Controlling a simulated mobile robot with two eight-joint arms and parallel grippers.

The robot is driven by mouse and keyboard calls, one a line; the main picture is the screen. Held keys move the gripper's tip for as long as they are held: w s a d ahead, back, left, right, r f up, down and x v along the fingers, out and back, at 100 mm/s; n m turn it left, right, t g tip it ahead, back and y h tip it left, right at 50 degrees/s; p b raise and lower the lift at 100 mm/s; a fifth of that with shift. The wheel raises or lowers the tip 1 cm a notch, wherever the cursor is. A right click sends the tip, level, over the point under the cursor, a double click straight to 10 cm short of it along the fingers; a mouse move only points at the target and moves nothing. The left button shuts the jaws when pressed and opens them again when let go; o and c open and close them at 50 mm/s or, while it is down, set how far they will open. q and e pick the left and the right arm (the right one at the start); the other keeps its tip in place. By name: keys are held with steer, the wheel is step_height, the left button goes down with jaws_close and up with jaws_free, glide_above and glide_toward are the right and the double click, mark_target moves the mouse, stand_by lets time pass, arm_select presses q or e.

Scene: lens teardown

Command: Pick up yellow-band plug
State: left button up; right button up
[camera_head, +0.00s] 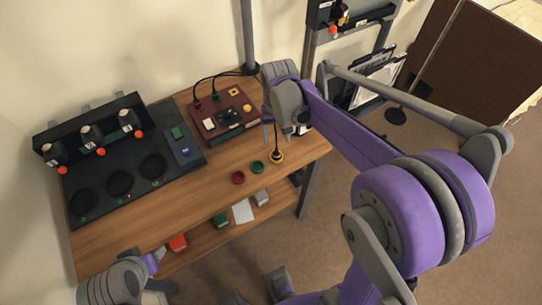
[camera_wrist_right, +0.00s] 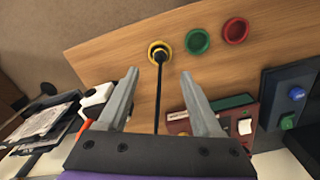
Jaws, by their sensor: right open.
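The yellow-band plug (camera_head: 277,156) is at the table's front right. It shows as a yellow ring with a dark centre and a thin black stem or cable rising from it. In the right wrist view the yellow ring (camera_wrist_right: 158,46) lies beyond my fingertips, with the black stem running back between them. My right gripper (camera_head: 284,138) is above the plug, open, with its fingers (camera_wrist_right: 159,74) apart on either side of the stem and no visible grip. My left gripper (camera_head: 152,262) is low at the table's front left; its jaws are not clear.
Green (camera_head: 257,167) and red (camera_head: 238,177) rings lie left of the plug. A dark red box (camera_head: 222,130) with black cables stands behind. A black station (camera_head: 125,170) with round pads fills the left. Bare wood lies between. A lower shelf holds small boxes.

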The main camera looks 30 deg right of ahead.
mark_target(276, 152)
step_height(276, 152, down, 8)
steer(key=shift+r, duration=0.1)
stand_by(0.4)
steer(key=shift+c, duration=0.3)
jaws_close()
